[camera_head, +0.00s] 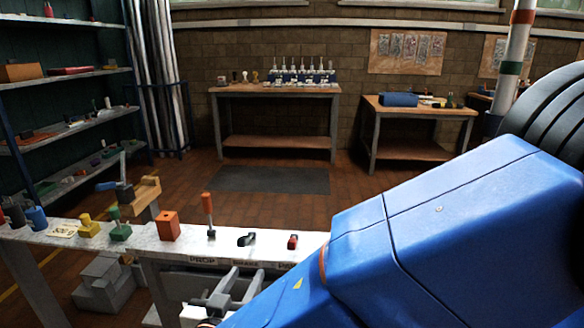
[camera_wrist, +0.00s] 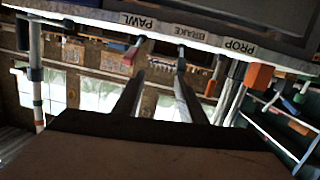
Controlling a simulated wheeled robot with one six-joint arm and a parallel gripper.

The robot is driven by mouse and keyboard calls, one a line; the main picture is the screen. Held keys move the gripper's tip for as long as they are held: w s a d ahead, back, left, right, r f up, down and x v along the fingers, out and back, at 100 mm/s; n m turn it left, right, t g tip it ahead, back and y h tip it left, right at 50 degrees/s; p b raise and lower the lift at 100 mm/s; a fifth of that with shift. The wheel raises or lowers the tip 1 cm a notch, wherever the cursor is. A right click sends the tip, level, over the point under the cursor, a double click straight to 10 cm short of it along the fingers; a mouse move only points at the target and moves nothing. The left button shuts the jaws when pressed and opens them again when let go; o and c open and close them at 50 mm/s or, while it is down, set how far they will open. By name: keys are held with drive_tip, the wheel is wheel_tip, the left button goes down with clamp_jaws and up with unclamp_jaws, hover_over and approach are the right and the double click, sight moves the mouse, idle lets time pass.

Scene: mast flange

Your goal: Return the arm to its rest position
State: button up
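My gripper (camera_head: 240,283) shows as grey fingers at the bottom centre of the head view, low in front of the white bench (camera_head: 165,243). My blue arm crosses the lower right and hides part of the gripper's base. In the wrist view, which looks upside down, the two dark fingers of my gripper (camera_wrist: 159,84) stand apart with nothing between them. The bench edge with the labels PAWL, BRAKE and PROP (camera_wrist: 241,46) runs across the top of that view, apart from the fingers.
On the bench stand an orange block (camera_head: 168,226), an orange-handled lever (camera_head: 208,212), a black piece (camera_head: 247,239) and a red piece (camera_head: 292,242). Grey steps (camera_head: 103,283) are under the bench. Shelves (camera_head: 70,130) line the left wall. The floor around the dark mat (camera_head: 270,180) is clear.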

drive_tip(key=w+d+m+g+h, duration=0.15)
drive_tip(key=d+g, duration=0.25)
drive_tip(key=d, duration=0.9)
drive_tip(key=w+d+g+h, duration=0.3)
drive_tip(key=d+g, duration=0.1)
drive_tip(key=d, duration=1)
drive_tip(key=s+d+n+g+y, duration=0.2)
drive_tip(key=s+d+y, duration=0.4)
drive_tip(key=s+d, duration=0.7)
drive_tip(key=shift+s+d+f+g+y, duration=0.3)
drive_tip(key=shift+s+d+g+y, duration=0.15)
drive_tip(key=shift+d, duration=0.3)
drive_tip(key=shift+d, duration=0.1)
